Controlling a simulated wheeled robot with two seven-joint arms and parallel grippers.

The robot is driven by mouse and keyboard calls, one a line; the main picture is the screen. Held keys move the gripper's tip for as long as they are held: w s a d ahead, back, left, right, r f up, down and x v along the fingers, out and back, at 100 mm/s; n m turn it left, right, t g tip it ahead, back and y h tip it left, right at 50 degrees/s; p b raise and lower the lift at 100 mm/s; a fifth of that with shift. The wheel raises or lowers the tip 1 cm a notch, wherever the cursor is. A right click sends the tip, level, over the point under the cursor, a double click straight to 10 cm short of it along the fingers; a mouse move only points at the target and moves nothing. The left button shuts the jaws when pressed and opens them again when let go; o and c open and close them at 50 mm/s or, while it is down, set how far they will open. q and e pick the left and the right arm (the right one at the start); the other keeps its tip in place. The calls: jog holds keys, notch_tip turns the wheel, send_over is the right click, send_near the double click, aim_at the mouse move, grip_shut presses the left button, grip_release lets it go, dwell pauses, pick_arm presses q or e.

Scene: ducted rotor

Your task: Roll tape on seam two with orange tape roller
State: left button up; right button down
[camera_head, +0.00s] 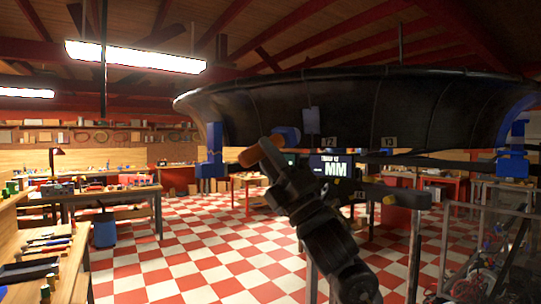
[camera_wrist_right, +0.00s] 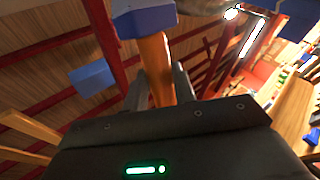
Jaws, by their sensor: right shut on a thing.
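The large black duct ring (camera_head: 430,110) hangs across the upper right of the head view, with thin seam lines on its wall. My right gripper (camera_head: 268,152) is shut on the orange handle of the tape roller (camera_head: 249,157). In the wrist view the orange handle (camera_wrist_right: 156,72) stands between the fingers, with the blue head (camera_wrist_right: 145,20) above. My left gripper is out of view.
Blue clamps (camera_head: 211,150) and (camera_head: 513,150) sit at the duct's rim. A workbench with tools (camera_head: 40,245) is at left. The checkered floor (camera_head: 190,260) between is clear.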

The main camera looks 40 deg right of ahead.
aim_at(292, 137)
dwell(0.5)
jog(key=shift+r+m+t+h, duration=0.15)
jog(key=shift+m+t+h, duration=0.15)
jog(key=shift+m+h, duration=0.4)
jog(key=r+m+h+p, duration=0.1)
jog(key=s+d+r+m+h+p, duration=0.1)
jog(key=m+h, duration=0.1)
jog(key=d+r+m+h+p, duration=0.1)
jog(key=m+h, duration=0.1)
jog(key=shift+s+d+t, duration=0.15)
jog(key=shift+t, duration=0.15)
jog(key=shift+s+d+r+m+y, duration=0.3)
jog(key=shift+s+d+m+y, duration=0.1)
jog(key=shift+s, duration=0.15)
jog(key=shift+s+d+r+y+p, duration=0.15)
jog(key=shift+d+y+p, duration=0.1)
jog(key=shift+y, duration=0.2)
jog(key=shift+s+d+y+p, duration=0.15)
jog(key=shift+y+p, duration=0.1)
jog(key=shift+y, duration=0.2)
jog(key=g+y, duration=0.1)
jog(key=y, duration=0.2)
jog(key=shift+a+f+g, duration=0.2)
jog(key=shift+g, duration=0.2)
jog(key=shift+a+f+m+g+y, duration=0.1)
jog(key=shift+m+g+y, duration=0.25)
jog(key=shift+m, duration=0.25)
